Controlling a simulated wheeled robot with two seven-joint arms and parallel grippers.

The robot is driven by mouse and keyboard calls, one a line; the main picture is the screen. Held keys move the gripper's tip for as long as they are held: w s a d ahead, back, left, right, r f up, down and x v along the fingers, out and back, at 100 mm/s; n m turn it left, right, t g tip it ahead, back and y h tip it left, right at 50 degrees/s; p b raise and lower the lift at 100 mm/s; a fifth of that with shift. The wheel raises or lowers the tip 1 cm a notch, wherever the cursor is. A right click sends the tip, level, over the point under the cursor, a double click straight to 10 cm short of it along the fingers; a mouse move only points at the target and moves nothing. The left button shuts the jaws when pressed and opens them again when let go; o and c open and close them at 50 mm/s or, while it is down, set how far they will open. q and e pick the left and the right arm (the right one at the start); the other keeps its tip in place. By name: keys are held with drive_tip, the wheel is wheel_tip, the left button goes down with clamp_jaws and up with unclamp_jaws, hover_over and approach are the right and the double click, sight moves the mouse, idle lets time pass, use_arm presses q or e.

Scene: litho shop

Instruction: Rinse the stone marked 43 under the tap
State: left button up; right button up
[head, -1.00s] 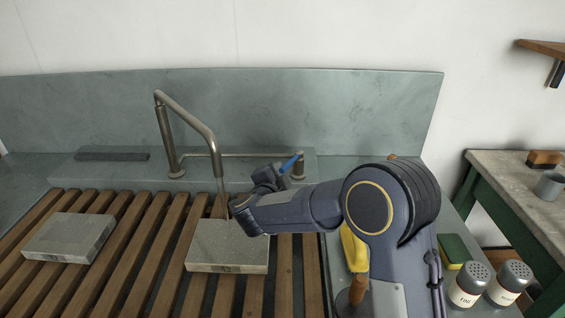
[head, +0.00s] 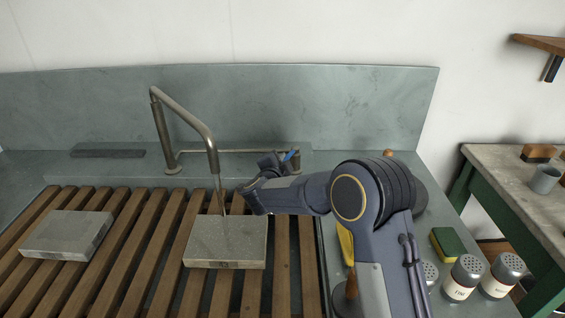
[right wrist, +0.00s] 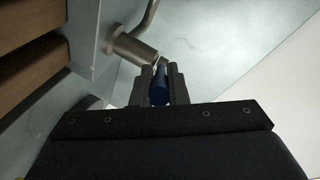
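A grey stone slab (head: 226,242) lies flat on the wooden slats under the tap spout (head: 213,160). A small mark shows on its front edge, too small to read. A thin streak, which looks like water, runs from the spout onto its top. A second grey slab (head: 66,235) lies apart on the slats at the left. My right gripper (head: 286,160) is at the right end of the tap. Its fingers (right wrist: 158,88) close on both sides of the blue tap lever (right wrist: 158,90). My left gripper is not in view.
A green and yellow sponge (head: 447,244) and several shakers (head: 464,278) stand right of my arm. A yellow item (head: 346,243) is partly hidden behind it. A dark bar (head: 108,153) lies on the back ledge. A side table (head: 505,172) holds a cup (head: 544,179).

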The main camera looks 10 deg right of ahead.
clamp_jaws()
drive_tip(key=d+n+y+b, duration=0.1)
drive_tip(key=n+y+b, duration=0.1)
drive_tip(key=b, duration=0.1)
drive_tip(key=s+d+n+t+y+b, duration=0.1)
drive_tip(key=n+y+b, duration=0.1)
drive_tip(key=y+b, duration=0.1)
drive_tip(key=d+n+y+b, duration=0.1)
drive_tip(key=y+b, duration=0.1)
drive_tip(key=b, duration=0.2)
drive_tip(key=shift+s+d+n+b, duration=0.35)
drive_tip(key=shift+s+n, duration=0.05)
drive_tip(key=o, duration=0.7)
unclamp_jaws()
drive_tip(key=v, duration=0.8)
drive_tip(key=shift+d+f, duration=0.1)
drive_tip(key=shift+f, duration=0.05)
